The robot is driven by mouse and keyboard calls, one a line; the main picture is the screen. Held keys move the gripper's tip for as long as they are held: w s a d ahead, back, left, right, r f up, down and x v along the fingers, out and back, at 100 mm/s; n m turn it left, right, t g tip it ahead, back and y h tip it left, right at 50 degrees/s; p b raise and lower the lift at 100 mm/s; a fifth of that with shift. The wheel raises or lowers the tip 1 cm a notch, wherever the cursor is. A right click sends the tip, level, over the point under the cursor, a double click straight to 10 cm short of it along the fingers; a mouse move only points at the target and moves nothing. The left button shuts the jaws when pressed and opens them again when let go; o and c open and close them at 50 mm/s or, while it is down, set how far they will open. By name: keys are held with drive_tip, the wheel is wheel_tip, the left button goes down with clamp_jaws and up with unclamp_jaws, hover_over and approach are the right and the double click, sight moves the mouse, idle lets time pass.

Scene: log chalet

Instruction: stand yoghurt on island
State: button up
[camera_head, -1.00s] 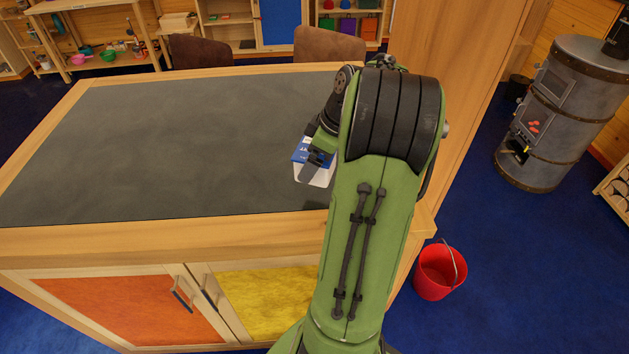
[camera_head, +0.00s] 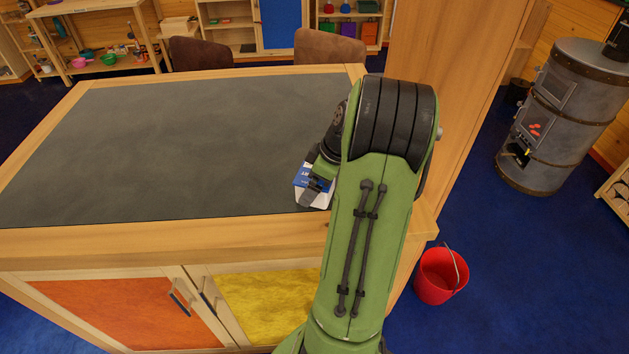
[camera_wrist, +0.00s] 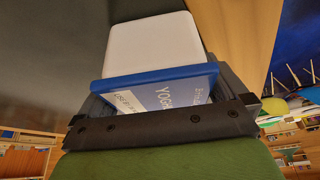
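The yoghurt (camera_head: 299,184) is a white tub with a blue, lettered end. It is at the island's front right in the head view, partly behind my gripper and arm. In the wrist view the yoghurt (camera_wrist: 150,45) lies between the grey fingers, its blue lettered face towards the palm. My gripper (camera_head: 312,193) appears shut on it; its fingers (camera_wrist: 165,90) flank the tub closely. The tub is at or just above the dark top of the island (camera_head: 180,140); contact underneath is hidden.
The rest of the island top is bare. Two brown chairs (camera_head: 330,46) stand behind it. A tall wooden panel (camera_head: 440,100) rises at its right end. A red bucket (camera_head: 440,277) and a grey stove (camera_head: 560,115) stand on the blue floor to the right.

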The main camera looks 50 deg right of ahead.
drive_tip(key=p+v, duration=0.3)
drive_tip(key=v, duration=0.9)
drive_tip(key=w+a+r+m+h, duration=0.1)
drive_tip(key=w+a+r, duration=0.15)
drive_tip(key=a, duration=0.65)
drive_tip(key=w+a+r, duration=0.2)
drive_tip(key=w+a, duration=0.1)
drive_tip(key=a, duration=0.7)
drive_tip(key=s+a+m+t, duration=0.1)
drive_tip(key=s+a+m, duration=0.1)
drive_tip(key=s+a, duration=0.8)
drive_tip(key=a+f, duration=0.1)
drive_tip(key=a, duration=0.2)
drive_tip(key=shift+s+m+b, duration=0.2)
drive_tip(key=shift+m+b, duration=0.1)
drive_tip(key=shift+m, duration=0.1)
drive_tip(key=shift+f, duration=0.15)
drive_tip(key=shift+c, duration=0.2)
